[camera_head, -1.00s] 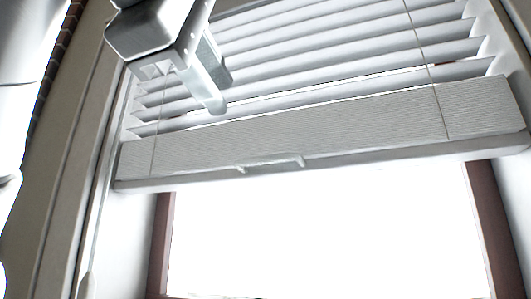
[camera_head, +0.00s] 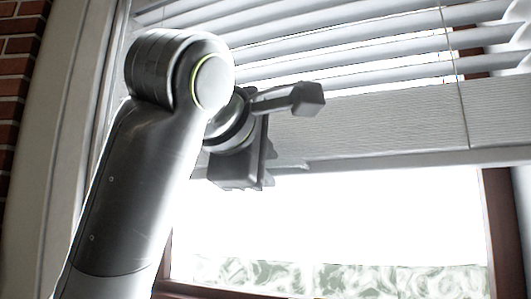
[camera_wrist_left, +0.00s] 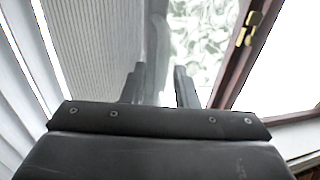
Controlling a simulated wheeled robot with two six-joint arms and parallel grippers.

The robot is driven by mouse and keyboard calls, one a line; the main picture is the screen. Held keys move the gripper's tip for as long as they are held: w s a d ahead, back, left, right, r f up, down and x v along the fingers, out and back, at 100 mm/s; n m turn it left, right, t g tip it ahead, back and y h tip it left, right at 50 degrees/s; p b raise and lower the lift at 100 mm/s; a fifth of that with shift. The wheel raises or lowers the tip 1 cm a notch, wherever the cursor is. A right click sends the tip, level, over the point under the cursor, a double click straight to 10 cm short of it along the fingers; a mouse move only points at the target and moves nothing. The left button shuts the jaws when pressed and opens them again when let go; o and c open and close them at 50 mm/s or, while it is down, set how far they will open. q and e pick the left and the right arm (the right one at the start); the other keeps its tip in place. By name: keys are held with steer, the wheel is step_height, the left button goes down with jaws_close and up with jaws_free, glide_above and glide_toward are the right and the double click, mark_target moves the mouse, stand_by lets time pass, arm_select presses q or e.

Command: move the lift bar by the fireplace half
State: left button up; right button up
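The window blind has a pleated lower panel (camera_head: 370,125) with white slats above it, and a pale bottom rail (camera_head: 400,158). The lift bar on that rail is largely or wholly hidden behind my left gripper (camera_head: 264,166) in the head view. My left arm rises from the lower left, with the gripper at the rail, close to the blind. In the left wrist view, the two fingers of my left gripper (camera_wrist_left: 160,78) stand apart, with the rail's edge (camera_wrist_left: 156,40) showing between and beyond them. Contact cannot be told. My right gripper is out of view.
A brick wall (camera_head: 15,60) and a pale window casing (camera_head: 50,150) stand at the left. Bright glass with greenery (camera_head: 360,280) lies below the blind. A brown window frame (camera_head: 500,230) runs down the right; a brass catch (camera_wrist_left: 248,29) shows in the left wrist view.

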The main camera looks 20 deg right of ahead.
arm_select(q)
steer(key=shift+w, duration=0.1)
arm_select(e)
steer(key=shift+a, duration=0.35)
arm_select(q)
jaws_close()
